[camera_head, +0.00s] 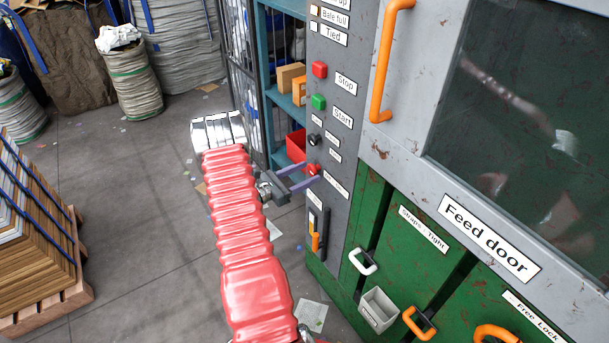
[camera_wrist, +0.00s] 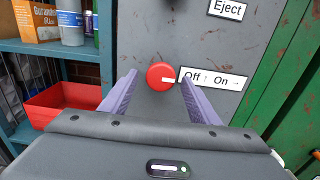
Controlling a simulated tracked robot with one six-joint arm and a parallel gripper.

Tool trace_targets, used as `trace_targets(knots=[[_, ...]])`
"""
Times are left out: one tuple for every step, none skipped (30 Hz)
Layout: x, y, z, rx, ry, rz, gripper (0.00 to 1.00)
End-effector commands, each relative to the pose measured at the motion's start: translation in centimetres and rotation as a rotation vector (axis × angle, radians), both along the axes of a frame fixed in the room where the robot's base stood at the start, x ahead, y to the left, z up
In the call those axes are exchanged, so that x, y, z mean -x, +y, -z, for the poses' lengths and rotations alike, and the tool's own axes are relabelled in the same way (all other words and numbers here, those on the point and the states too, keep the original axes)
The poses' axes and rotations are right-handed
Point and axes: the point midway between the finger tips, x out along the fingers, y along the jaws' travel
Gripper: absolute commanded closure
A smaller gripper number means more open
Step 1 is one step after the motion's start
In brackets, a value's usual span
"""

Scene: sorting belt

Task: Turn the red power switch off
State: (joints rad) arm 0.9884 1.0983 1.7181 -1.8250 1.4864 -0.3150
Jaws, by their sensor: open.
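The red power switch (camera_wrist: 160,77) is a round red knob with a white pointer mark on the grey control panel (camera_head: 340,143). Its pointer mark faces right, toward the label (camera_wrist: 212,79) reading "Off ↑ On →". My gripper (camera_wrist: 160,92) is open, with one purple finger on each side of the knob in the wrist view. I cannot tell whether the fingers touch it. In the head view my gripper (camera_head: 304,176) reaches the panel from the left, and the red switch (camera_head: 313,169) shows between its fingertips, partly hidden.
Red stop (camera_head: 319,69) and green start (camera_head: 319,102) buttons sit higher on the panel. An orange-handled lever (camera_head: 315,238) is below. The orange door handle (camera_head: 388,65) sticks out at upper right. Teal shelves with a red bin (camera_wrist: 62,108) stand left of the panel.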

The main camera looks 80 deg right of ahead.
Motion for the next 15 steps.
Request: trace_targets(knots=[[-0.01, 0.0, 0.0, 0.0, 0.0, 0.0, 0.44], [-0.01, 0.02, 0.0, 0.0, 0.0, 0.0, 0.44], [-0.02, 0.01, 0.0, 0.0, 0.0, 0.0, 0.44], [-0.02, 0.01, 0.0, 0.0, 0.0, 0.0, 0.46], [-0.03, 0.02, 0.0, 0.0, 0.0, 0.0, 0.48], [-0.03, 0.02, 0.0, 0.0, 0.0, 0.0, 0.51], [-0.03, 0.02, -0.01, 0.0, 0.0, 0.0, 0.53], [-0.03, 0.02, -0.01, 0.0, 0.0, 0.0, 0.55], [-0.03, 0.02, -0.01, 0.0, 0.0, 0.0, 0.58], [-0.03, 0.02, -0.01, 0.0, 0.0, 0.0, 0.6], [-0.03, 0.02, -0.01, 0.0, 0.0, 0.0, 0.62], [-0.03, 0.02, -0.01, 0.001, -0.001, 0.0, 0.65], [-0.03, 0.02, -0.01, 0.001, -0.001, 0.0, 0.67], [-0.04, 0.02, -0.01, 0.001, -0.001, 0.0, 0.69], [-0.05, 0.01, -0.02, 0.001, -0.001, 0.0, 0.72]])
